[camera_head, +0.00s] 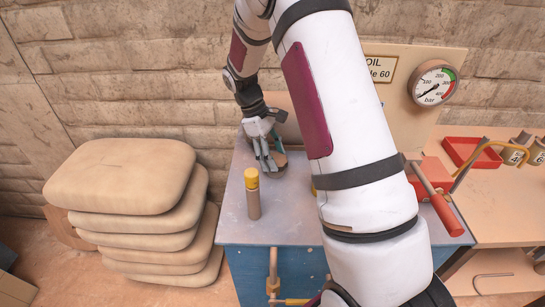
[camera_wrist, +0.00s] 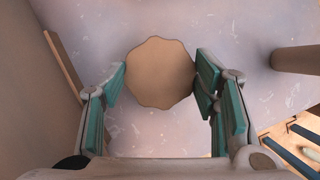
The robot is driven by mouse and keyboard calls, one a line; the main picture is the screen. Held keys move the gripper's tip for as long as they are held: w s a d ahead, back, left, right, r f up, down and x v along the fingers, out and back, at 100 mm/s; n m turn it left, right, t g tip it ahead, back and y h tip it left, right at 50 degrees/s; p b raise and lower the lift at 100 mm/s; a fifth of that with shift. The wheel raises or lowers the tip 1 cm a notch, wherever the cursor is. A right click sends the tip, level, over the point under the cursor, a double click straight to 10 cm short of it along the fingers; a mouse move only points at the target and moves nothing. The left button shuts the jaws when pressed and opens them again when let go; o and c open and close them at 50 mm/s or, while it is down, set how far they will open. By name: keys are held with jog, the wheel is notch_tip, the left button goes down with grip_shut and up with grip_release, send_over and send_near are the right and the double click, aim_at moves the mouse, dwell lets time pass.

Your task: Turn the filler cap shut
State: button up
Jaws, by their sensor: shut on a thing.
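The filler cap (camera_wrist: 160,72) is a tan disc with a scalloped edge, seen from above in the wrist view. In the head view my gripper (camera_head: 266,160) points down at the back left of the blue-grey bench top, around the cap (camera_head: 279,159). Fingers partly cover the cap there, and what lies under it is hidden. I see no mark that tells how far the cap is turned.
A tan post with a yellow top (camera_head: 252,185) stands on the bench top (camera_head: 285,215) in front of the cap. A stack of sacks (camera_head: 125,175) is at left. A pressure gauge (camera_head: 434,84), red tray (camera_head: 465,150) and red-handled lever (camera_head: 445,212) are at right.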

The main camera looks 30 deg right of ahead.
jog(key=shift+d+m+y+b, duration=0.1)
jog(key=shift+m+y+b, duration=0.3)
jog(key=shift+m, duration=1.2)
jog(key=o, duration=1.2)
jog(key=shift+c, duration=0.2)
jog(key=shift+r+g, duration=0.1)
jog(key=shift+g, duration=0.2)
jog(key=v, duration=1.1)
jog(key=shift+r, duration=0.4)
jog(key=shift+w+d, duration=0.1)
jog(key=shift+w, duration=0.05)
